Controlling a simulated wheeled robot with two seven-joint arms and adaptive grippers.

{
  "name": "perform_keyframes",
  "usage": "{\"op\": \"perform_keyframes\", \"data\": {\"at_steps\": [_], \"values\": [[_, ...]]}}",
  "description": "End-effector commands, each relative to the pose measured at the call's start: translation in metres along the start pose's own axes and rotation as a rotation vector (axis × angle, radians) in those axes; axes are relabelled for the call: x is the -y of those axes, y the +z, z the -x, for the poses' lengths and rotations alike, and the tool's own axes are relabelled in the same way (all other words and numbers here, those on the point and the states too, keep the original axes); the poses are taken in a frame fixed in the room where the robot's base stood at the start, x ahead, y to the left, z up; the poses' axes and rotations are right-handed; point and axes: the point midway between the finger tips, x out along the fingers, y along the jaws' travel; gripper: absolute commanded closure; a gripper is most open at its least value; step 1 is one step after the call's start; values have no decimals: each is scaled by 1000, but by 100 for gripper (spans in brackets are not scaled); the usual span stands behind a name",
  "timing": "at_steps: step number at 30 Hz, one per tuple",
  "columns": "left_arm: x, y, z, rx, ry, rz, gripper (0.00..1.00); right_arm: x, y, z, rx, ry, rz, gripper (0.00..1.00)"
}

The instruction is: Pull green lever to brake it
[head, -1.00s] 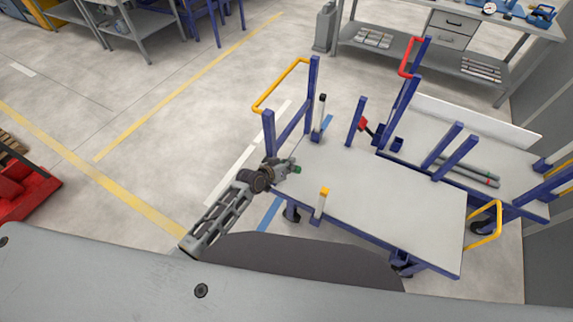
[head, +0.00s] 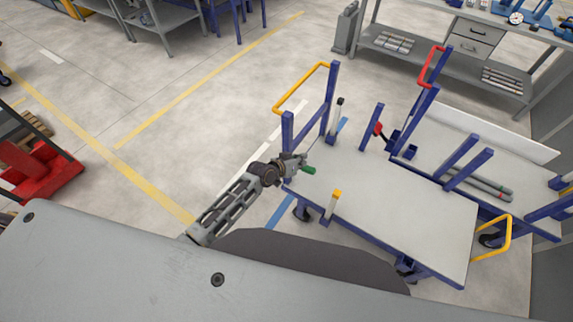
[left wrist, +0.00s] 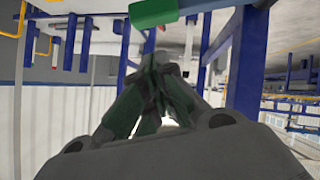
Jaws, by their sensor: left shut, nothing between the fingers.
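The green lever (head: 308,170) sticks out at the near left corner of the cart (head: 400,200), low beside the blue end post. In the left wrist view its green grip (left wrist: 152,12) crosses the top of the picture, beyond my fingers. My left gripper (head: 300,159) is at the lever, just left of and above the green grip in the head view. Its fingers are shut with nothing between them, as the left wrist view also shows (left wrist: 155,75). I cannot tell whether they touch the lever. The lever's base is partly hidden by the gripper. My right gripper is not in view.
A yellow handle (head: 298,88) stands on the cart's left end. Posts with a yellow tip (head: 333,206) and a black tip (head: 337,115) rise at its edges. A second cart with a red lever (head: 377,128) and pipes (head: 480,183) stands behind. Floor to the left is open.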

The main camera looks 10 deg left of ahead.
Motion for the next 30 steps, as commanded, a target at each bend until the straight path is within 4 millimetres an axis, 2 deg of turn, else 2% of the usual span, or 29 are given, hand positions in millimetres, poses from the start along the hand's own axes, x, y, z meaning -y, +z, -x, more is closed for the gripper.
{"op": "perform_keyframes", "data": {"at_steps": [8,24,30], "values": [[0,4,24,2,0,0,100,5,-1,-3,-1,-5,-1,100],[-3,3,74,1,-1,-2,100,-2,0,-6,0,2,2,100],[-4,2,87,0,-1,0,100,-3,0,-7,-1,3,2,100]]}}
